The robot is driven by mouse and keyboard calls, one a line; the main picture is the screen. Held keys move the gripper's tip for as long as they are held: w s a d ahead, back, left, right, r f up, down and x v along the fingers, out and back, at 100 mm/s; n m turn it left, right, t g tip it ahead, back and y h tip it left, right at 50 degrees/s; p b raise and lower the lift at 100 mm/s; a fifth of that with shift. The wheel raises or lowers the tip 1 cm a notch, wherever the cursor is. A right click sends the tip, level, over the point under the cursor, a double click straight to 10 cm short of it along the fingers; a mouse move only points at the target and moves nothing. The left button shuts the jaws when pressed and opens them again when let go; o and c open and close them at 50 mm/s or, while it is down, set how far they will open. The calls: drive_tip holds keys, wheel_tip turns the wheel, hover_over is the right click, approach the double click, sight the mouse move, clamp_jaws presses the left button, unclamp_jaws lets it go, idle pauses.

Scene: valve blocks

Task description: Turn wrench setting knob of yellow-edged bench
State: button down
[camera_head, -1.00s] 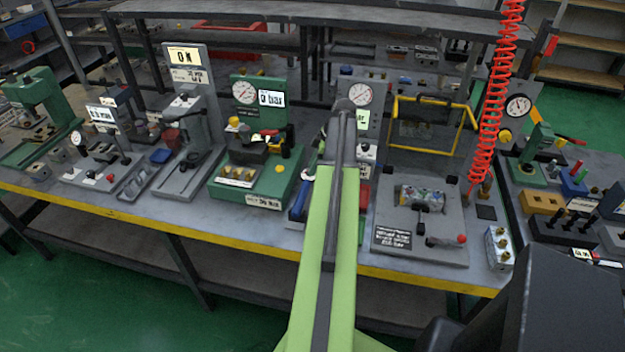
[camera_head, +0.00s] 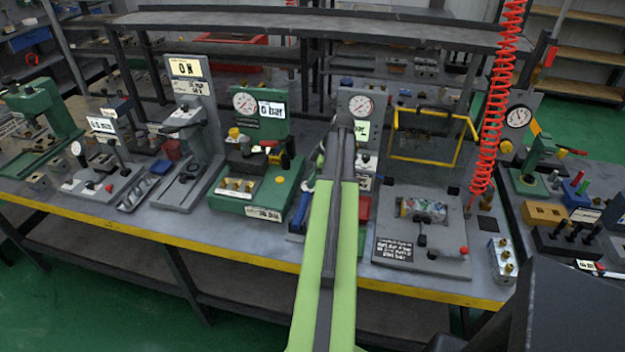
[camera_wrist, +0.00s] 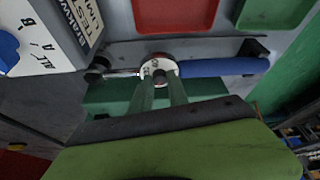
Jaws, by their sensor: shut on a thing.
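In the wrist view, a small round knob (camera_wrist: 160,67) with a white marked ring and a red and grey centre sits on the wrench. The wrench has a blue handle (camera_wrist: 225,67) on the right and a thin metal shank on the left, ending in a dark head (camera_wrist: 97,72). My gripper (camera_wrist: 159,88) has its two green fingers closed on the near side of the knob. The fingers hide part of it. In the head view, my arm covers the knob and most of the wrench. The yellow-edged bench (camera_head: 235,255) runs across that view.
A red tray (camera_wrist: 172,14) and a green tray (camera_wrist: 272,12) lie beyond the wrench. A white labelled block (camera_wrist: 40,35) stands to its left. In the head view, a green gauge station (camera_head: 260,190) is left of my arm and a grey fixture (camera_head: 445,262) is right of it.

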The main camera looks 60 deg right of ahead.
drive_tip(key=m+h, duration=0.1)
drive_tip(key=m, duration=0.1)
drive_tip(key=m+h, duration=0.1)
drive_tip(key=m, duration=0.1)
drive_tip(key=shift+s+a+m, duration=0.1)
drive_tip(key=shift+a+m, duration=0.25)
drive_tip(key=shift+m, duration=0.05)
drive_tip(key=shift+a+m+h, duration=0.15)
drive_tip(key=shift+m+h, duration=0.65)
drive_tip(key=shift+m, duration=1.5)
drive_tip(key=c, duration=1.5)
unclamp_jaws()
drive_tip(key=shift+c, duration=0.2)
